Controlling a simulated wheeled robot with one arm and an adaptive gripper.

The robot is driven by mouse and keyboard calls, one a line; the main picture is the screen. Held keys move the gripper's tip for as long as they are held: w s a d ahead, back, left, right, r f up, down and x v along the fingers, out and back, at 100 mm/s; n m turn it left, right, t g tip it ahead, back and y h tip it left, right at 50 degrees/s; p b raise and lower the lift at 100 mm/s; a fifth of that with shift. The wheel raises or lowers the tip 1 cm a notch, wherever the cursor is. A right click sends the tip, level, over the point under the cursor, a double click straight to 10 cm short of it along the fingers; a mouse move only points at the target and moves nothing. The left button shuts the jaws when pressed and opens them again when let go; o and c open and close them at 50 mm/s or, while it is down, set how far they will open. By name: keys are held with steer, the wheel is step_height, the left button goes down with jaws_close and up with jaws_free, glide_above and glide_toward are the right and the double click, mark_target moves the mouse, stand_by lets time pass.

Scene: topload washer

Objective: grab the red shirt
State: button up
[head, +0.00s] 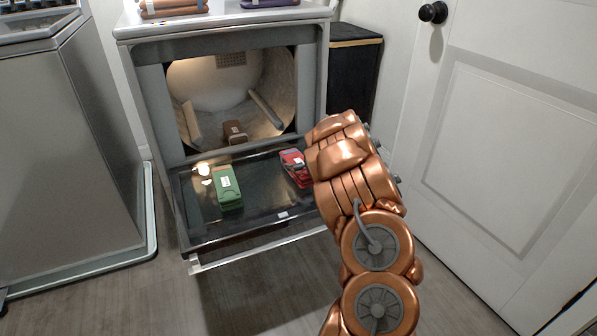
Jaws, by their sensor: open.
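A folded red shirt (294,165) with a white tag lies on the right part of the open dryer door (262,195). Its right edge is close to my copper-coloured arm and may be partly hidden by it. My arm reaches up from the lower right of the head view. My gripper's fingers are mostly hidden behind the arm; grey finger parts (388,165) show at its right side. The gripper is open and appears to be to the right of the red shirt. I cannot tell its exact distance from it.
A folded green item (228,187) lies left on the door. A brown item (234,132) sits inside the drum (225,85). Folded cloths (172,7) lie on top. A grey appliance (60,150) stands left, a white door (505,130) right. The floor in front is clear.

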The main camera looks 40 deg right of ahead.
steer(key=shift+x, duration=1)
steer(key=shift+d, duration=0.1)
steer(key=c, duration=1.2)
steer(key=shift+r, duration=0.1)
steer(key=shift+c, duration=0.2)
